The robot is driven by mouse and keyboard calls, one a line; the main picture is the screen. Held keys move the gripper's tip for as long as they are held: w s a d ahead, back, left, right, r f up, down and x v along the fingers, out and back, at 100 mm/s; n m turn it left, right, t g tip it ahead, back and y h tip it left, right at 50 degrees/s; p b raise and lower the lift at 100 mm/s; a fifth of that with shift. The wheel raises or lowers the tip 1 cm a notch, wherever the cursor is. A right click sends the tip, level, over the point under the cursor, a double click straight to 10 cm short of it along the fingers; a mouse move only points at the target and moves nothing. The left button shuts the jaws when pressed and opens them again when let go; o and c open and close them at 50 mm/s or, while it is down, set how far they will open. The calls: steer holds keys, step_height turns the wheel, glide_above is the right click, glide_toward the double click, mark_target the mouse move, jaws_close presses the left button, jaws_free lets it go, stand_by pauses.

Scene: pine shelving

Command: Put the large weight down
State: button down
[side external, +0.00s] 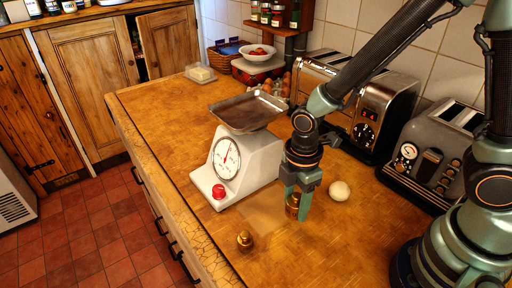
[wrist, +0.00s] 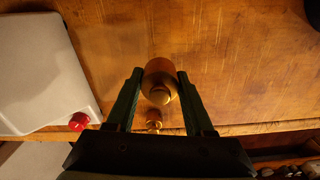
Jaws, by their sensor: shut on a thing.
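My gripper (side external: 297,208) is shut on the large brass weight (side external: 292,207), with one finger on each side of it. In the wrist view the large weight (wrist: 160,73) stands between the two dark green fingers, its knob toward the camera. The weight is upright and low over the wooden worktop (side external: 185,165); I cannot tell whether its base touches. A smaller brass weight (side external: 245,241) stands on the worktop to the left and nearer the front edge.
A white kitchen scale (side external: 255,165) with a metal pan (side external: 248,108) and red knob stands left of my gripper. A pale round object (side external: 340,190) lies to the right. Two toasters (side external: 430,155) stand behind. The worktop in front of the gripper is mostly clear.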

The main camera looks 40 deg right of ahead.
mark_target(292, 225)
steer(key=shift+f, duration=2.2)
steer(key=shift+f, duration=0.1)
steer(key=shift+c, duration=1.4)
jaws_free()
